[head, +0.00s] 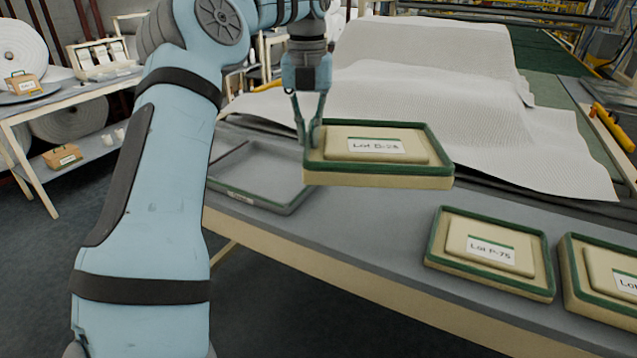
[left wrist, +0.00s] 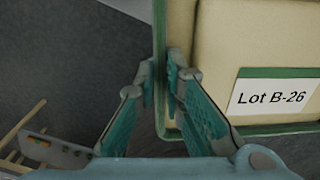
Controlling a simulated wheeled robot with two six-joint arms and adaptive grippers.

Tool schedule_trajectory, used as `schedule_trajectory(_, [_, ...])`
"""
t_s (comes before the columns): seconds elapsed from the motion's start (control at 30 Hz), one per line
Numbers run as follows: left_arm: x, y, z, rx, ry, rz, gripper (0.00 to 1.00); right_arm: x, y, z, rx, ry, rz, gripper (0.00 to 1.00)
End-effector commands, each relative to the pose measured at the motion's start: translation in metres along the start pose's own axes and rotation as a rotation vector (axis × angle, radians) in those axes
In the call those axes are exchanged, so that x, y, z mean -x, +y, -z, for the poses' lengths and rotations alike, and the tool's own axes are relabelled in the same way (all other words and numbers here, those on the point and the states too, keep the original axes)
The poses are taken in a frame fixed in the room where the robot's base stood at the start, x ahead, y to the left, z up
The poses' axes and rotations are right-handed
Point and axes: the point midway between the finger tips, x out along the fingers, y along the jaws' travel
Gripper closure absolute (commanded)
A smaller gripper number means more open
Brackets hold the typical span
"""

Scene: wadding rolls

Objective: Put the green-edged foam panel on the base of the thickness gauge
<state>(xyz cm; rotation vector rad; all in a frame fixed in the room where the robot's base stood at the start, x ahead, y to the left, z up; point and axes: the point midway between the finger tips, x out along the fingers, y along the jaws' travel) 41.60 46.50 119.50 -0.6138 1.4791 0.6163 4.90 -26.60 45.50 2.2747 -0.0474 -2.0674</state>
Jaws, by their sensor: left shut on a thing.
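My left gripper (head: 311,132) is shut on the left edge of a cream foam panel (head: 336,178) with a green edge and a label that reads "Lot B-26" in the left wrist view. The panel is roughly level and appears to be held above the table. In the left wrist view my left gripper (left wrist: 162,85) has one finger on each side of the panel's green rim (left wrist: 160,50). No thickness gauge can be made out for certain. My right gripper is not in view.
An empty grey tray (head: 289,210) with a raised rim lies left of the held panel on the table (head: 370,225). Two similar green-edged panels, "Lot P-75" (head: 440,261) and another (head: 570,290), lie at right. White wadding (head: 420,110) covers the area behind.

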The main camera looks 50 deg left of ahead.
Motion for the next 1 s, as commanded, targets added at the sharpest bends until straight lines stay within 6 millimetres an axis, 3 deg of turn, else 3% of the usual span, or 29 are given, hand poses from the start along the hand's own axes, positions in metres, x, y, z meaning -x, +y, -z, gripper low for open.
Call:
schedule_trajectory(0.2, [0.001, -0.017, 0.000, 0.650, -0.004, 0.001, 1.00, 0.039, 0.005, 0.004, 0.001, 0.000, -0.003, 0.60])
schedule_trajectory(0.3, [-0.004, -0.024, 0.001, 0.933, -0.004, 0.004, 1.00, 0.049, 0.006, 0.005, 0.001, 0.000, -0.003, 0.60])
schedule_trajectory(0.4, [-0.012, -0.027, 0.002, 1.087, -0.005, 0.008, 1.00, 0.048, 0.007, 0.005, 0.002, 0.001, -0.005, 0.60])
schedule_trajectory(0.57, [-0.051, -0.027, 0.003, 1.123, -0.004, 0.008, 1.00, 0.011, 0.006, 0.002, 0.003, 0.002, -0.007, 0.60])
schedule_trajectory(0.83, [-0.146, -0.027, 0.003, 1.120, -0.005, 0.008, 1.00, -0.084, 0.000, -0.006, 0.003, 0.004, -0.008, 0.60])
schedule_trajectory(1.0, [-0.174, -0.026, 0.003, 1.120, -0.004, 0.006, 1.00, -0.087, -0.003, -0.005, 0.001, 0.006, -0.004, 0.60])
